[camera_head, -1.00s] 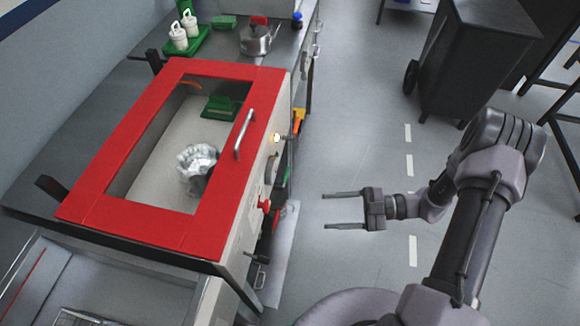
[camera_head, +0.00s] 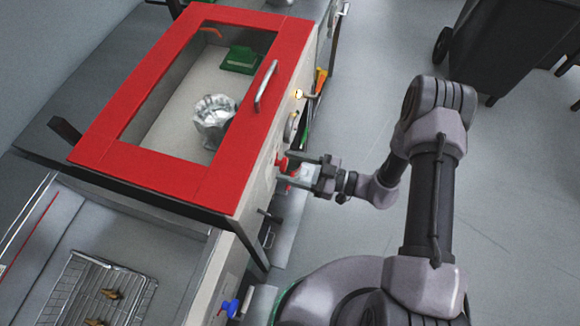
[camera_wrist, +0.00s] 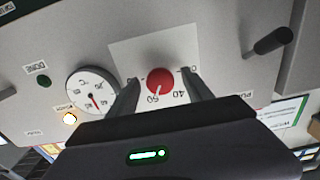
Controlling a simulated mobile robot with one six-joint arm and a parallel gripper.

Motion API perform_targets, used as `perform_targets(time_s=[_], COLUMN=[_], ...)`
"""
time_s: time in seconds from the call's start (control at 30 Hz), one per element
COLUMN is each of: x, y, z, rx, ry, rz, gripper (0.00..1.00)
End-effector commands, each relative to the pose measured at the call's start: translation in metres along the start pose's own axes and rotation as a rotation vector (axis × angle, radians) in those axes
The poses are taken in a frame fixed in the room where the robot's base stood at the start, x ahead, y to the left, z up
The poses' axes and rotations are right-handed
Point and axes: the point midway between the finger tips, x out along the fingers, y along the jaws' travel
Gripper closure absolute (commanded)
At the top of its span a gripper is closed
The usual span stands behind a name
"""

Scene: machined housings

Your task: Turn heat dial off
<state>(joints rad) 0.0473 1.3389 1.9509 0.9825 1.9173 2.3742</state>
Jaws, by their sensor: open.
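The heat dial is a red round knob (camera_wrist: 160,81) on a white scale plate with numbers, set in the front panel of the red-framed box. In the head view the red dial (camera_head: 282,163) sits right at the tips of my gripper. My gripper (camera_head: 303,166) is open, its two fingers pointing at the panel. In the wrist view my gripper (camera_wrist: 165,92) has one finger on each side of the dial. I cannot tell whether the fingers touch it. The dial's white pointer mark is near the 60 label.
The lid handle (camera_head: 265,86) juts out above. A wire rack (camera_head: 100,290) and blue knob (camera_head: 230,307) are at the lower left.

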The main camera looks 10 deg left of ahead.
Motion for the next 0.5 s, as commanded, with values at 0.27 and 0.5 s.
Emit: perform_targets(time_s=[0.27,0.5], x=[0.0033,0.0031], y=[0.0002,0.0], z=[-0.0006,-0.0004], rx=[0.0,0.0], ry=[0.0,0.0], rz=[0.001,0.001], gripper=[0.41,0.82])
